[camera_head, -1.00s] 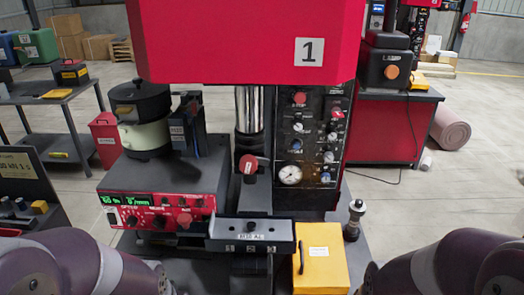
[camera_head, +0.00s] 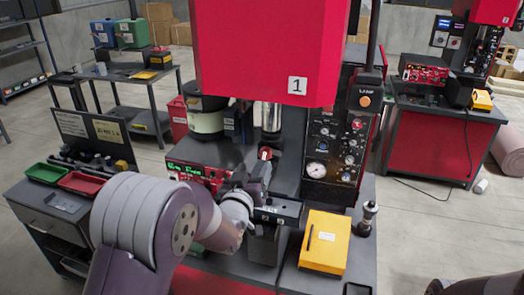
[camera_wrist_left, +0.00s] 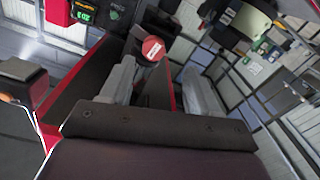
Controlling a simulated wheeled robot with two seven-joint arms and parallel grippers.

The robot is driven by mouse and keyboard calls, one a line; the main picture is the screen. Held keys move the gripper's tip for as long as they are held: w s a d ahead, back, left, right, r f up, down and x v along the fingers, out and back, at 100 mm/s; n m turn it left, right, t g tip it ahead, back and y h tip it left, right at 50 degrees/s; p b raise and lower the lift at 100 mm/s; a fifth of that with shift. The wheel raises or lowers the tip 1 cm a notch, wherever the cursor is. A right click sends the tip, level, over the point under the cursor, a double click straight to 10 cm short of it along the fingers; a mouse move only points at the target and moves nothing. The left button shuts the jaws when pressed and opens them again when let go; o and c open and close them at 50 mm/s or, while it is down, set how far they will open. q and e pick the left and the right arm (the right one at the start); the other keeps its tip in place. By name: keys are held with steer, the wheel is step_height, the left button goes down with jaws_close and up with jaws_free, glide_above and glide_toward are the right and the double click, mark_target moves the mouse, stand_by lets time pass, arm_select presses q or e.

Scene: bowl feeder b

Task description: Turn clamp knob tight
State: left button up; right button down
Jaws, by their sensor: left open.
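The clamp knob is a round red cap (camera_head: 265,153) on the front of the machine marked 1, beside the column. It also shows in the left wrist view as a red disc (camera_wrist_left: 152,49) with pale lettering. My left gripper (camera_head: 259,172) is at the knob, just below and in front of it in the head view. In the left wrist view its two grey fingers (camera_wrist_left: 160,72) are spread apart, with the knob beyond their tips and between their lines. Contact cannot be told. My right gripper is out of view.
A dark panel with a gauge and small knobs (camera_head: 328,150) stands right of the column. A yellow box (camera_head: 324,243) and a small metal-and-black tool (camera_head: 367,218) sit at the right. A green-display control unit (camera_head: 186,169) is behind my left arm. The red hood (camera_head: 265,55) hangs above.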

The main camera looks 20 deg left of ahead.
mark_target(264, 154)
arm_select(q)
steer(key=w, duration=0.1)
steer(key=w+d+p, duration=0.1)
steer(key=w, duration=0.1)
steer(key=w+r+p, duration=0.1)
steer(key=shift+w+d+r, duration=0.1)
steer(key=shift+w+d, duration=0.1)
steer(key=shift+d, duration=0.05)
steer(key=shift+w+a+f, duration=0.2)
steer(key=shift+w, duration=0.2)
steer(key=shift+w+a+f, duration=0.15)
steer(key=shift+w, duration=0.25)
steer(key=shift+w+a+f, duration=0.1)
steer(key=shift+w+a, duration=0.05)
steer(key=shift+w, duration=0.05)
steer(key=shift+s, duration=0.15)
steer(key=shift+s+d, duration=0.1)
steer(key=shift+d, duration=0.15)
steer(key=c, duration=1)
steer(key=shift+a, duration=0.1)
steer(key=shift+c, duration=0.2)
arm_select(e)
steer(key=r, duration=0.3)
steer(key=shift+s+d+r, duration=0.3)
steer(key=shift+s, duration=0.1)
